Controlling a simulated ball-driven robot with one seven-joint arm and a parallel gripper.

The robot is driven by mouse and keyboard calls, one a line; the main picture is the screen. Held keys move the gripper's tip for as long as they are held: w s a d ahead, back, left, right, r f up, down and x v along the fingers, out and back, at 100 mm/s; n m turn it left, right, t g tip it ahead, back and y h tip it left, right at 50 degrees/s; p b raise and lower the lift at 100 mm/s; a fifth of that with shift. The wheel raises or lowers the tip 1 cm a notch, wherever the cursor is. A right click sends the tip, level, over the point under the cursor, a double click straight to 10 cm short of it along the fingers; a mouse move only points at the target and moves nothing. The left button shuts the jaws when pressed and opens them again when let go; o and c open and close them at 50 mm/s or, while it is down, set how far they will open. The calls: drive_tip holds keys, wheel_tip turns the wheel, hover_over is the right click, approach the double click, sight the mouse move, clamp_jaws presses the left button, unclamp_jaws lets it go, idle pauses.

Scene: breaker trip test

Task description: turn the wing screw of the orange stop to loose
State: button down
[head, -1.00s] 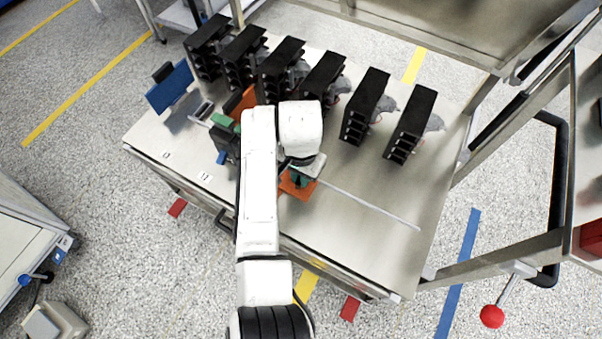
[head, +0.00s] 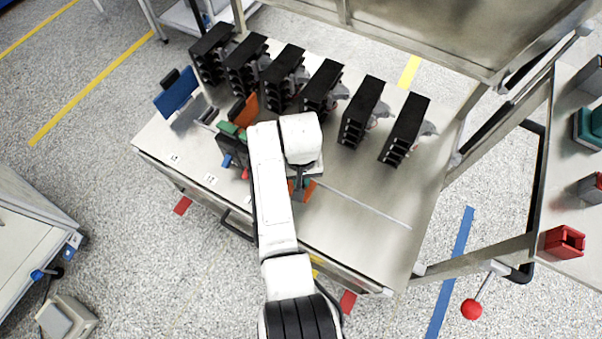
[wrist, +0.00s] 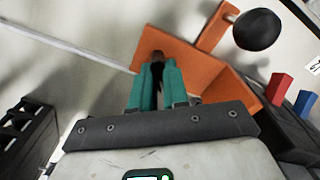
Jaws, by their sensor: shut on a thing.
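The orange stop (wrist: 205,65) fills the upper middle of the wrist view, with a flat plate and raised walls. In the head view the stop (head: 311,187) lies on the bench, partly covered by my arm. My gripper (wrist: 157,70), with teal fingers, reaches onto the plate's left part. It also shows in the head view (head: 298,188). The fingers are shut on the wing screw (wrist: 157,56), of which only a small dark part shows between the tips. The screw's turn angle cannot be read.
A black ball knob (wrist: 258,30) stands beside the stop, near red and blue blocks (wrist: 278,88). Several black breakers (head: 362,112) stand in a row behind. A blue panel (head: 176,92) is at the left. The bench's front right (head: 370,235) is clear.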

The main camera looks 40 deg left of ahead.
drive_tip(key=n+p, duration=0.1)
drive_tip(key=n, duration=0.2)
drive_tip(key=shift+w+r+n, duration=0.1)
drive_tip(key=shift+r+n, duration=0.05)
drive_tip(key=shift+n, duration=0.25)
drive_tip(key=n+p, duration=0.1)
drive_tip(key=n, duration=0.2)
drive_tip(key=shift+n, duration=0.3)
drive_tip(key=n, duration=0.3)
drive_tip(key=shift+n, duration=0.3)
drive_tip(key=n, duration=0.3)
drive_tip(key=shift+n, duration=0.3)
drive_tip(key=n, duration=0.3)
drive_tip(key=shift+n, duration=0.3)
drive_tip(key=n, duration=0.3)
drive_tip(key=shift+n, duration=0.4)
drive_tip(key=n, duration=0.3)
drive_tip(key=shift+n+b, duration=0.35)
drive_tip(key=shift+n, duration=1.55)
